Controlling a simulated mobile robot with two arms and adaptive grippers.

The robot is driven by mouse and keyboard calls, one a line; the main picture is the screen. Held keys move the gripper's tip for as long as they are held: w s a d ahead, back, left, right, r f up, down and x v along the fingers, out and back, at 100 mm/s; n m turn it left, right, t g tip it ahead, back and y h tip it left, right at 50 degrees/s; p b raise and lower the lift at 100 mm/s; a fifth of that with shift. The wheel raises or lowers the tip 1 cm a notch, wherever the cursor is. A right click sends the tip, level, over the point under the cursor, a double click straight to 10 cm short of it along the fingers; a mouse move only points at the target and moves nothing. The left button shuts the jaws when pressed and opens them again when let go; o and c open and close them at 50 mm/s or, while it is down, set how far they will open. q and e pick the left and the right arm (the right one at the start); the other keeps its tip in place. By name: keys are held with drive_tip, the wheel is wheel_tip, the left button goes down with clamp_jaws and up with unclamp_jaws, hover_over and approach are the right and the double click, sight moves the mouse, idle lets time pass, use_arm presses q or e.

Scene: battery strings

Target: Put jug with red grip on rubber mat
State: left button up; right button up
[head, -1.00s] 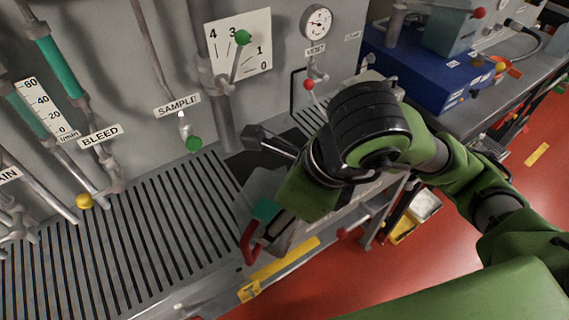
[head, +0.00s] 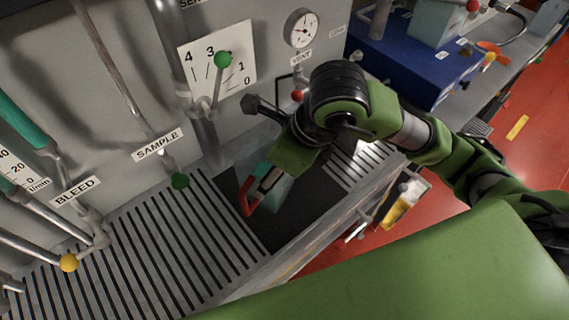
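The jug with red grip (head: 278,193) is a small teal vessel with a red handle on its left side. It is over the dark rubber mat (head: 310,213), which lies in the grated ledge; I cannot tell whether its base touches the mat. My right arm comes in from the right, and its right gripper (head: 270,177) is at the jug's upper part. The fingers are mostly hidden by my green wrist link, but the jug has moved along with the arm, so the gripper appears shut on it. My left gripper is out of view.
The slotted grating (head: 160,255) lies left of the mat, with more at right. A blue case (head: 410,65) stands at back right.

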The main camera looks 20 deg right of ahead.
drive_tip(key=w+d+f, duration=0.2)
drive_tip(key=w+f, duration=0.1)
drive_tip(key=shift+w+d+p, duration=0.1)
drive_tip(key=shift+d+p, duration=0.15)
drive_tip(key=shift+p, duration=0.15)
drive_tip(key=w+f+p, duration=0.1)
drive_tip(key=f, duration=0.1)
drive_tip(key=d+f+p, duration=0.1)
drive_tip(key=f, duration=0.1)
drive_tip(key=w+d+f, duration=0.1)
drive_tip(key=f, duration=0.1)
drive_tip(key=shift+w+f+p, duration=0.35)
drive_tip(key=shift+f+p, duration=0.05)
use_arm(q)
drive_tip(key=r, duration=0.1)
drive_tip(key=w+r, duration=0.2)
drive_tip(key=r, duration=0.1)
use_arm(e)
drive_tip(key=shift+a+f, duration=0.1)
drive_tip(key=shift+f, duration=0.15)
drive_tip(key=o, duration=1.4)
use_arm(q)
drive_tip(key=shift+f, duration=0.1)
